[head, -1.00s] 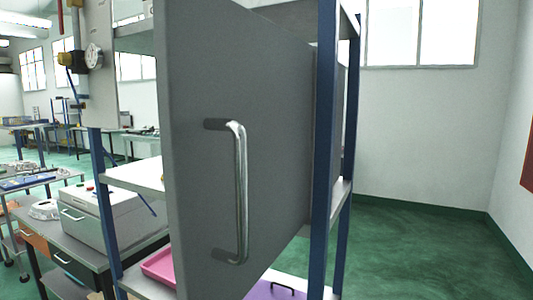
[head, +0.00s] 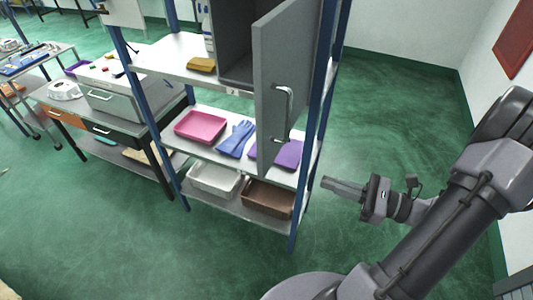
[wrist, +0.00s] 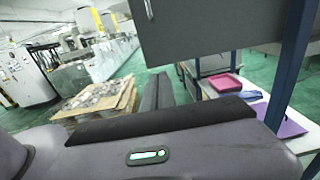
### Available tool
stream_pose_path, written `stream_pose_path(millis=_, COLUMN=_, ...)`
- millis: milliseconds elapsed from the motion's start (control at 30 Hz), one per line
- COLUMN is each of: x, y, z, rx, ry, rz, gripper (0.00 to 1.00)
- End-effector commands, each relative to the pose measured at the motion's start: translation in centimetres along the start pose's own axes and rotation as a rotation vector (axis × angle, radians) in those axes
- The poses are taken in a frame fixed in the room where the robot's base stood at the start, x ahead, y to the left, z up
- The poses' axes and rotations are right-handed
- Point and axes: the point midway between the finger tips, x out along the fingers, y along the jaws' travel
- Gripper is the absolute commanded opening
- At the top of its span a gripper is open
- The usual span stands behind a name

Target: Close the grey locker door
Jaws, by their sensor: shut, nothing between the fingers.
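The grey locker door (head: 272,85) stands open in the head view, swung out toward me past the shelf front. Its metal bar handle (head: 284,115) is on the face turned to the right. The dark locker interior (head: 235,42) shows left of the door. My gripper (head: 326,184) is shut and empty, right of the shelf's front right post and below the handle in the picture, apart from the door. In the wrist view the fingers (wrist: 158,92) show beyond the gripper body; the door (wrist: 205,28) fills the upper middle and its handle (wrist: 148,10) shows at the top.
The blue-post shelf (head: 300,200) holds a pink tray (head: 201,126), blue gloves (head: 237,139), a purple item (head: 289,154), a white bin (head: 213,180) and a brown bin (head: 267,197). A workbench (head: 160,120) stands left. Green floor is clear in front and right.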

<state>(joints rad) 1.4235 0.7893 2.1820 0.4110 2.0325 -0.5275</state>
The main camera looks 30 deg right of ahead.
Motion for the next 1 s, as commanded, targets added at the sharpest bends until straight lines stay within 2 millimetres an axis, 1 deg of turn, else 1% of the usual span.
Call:
stream_pose_path(millis=400, x=8.9, y=0.3, z=-0.1, rx=0.001, ry=0.004, rz=0.011, gripper=0.00)
stream_pose_path(millis=500, x=10.8, y=0.3, z=-0.1, rx=0.000, ry=0.004, rz=0.010, gripper=0.00)
stream_pose_path(millis=600, x=12.2, y=0.3, z=-0.1, rx=0.000, ry=0.004, rz=0.011, gripper=0.00)
stream_pose_path(millis=767, x=13.2, y=0.3, z=-0.2, rx=0.000, ry=0.005, rz=0.008, gripper=0.00)
stream_pose_path(millis=1000, x=13.3, y=0.3, z=-0.3, rx=-0.001, ry=0.005, rz=0.007, gripper=0.00)
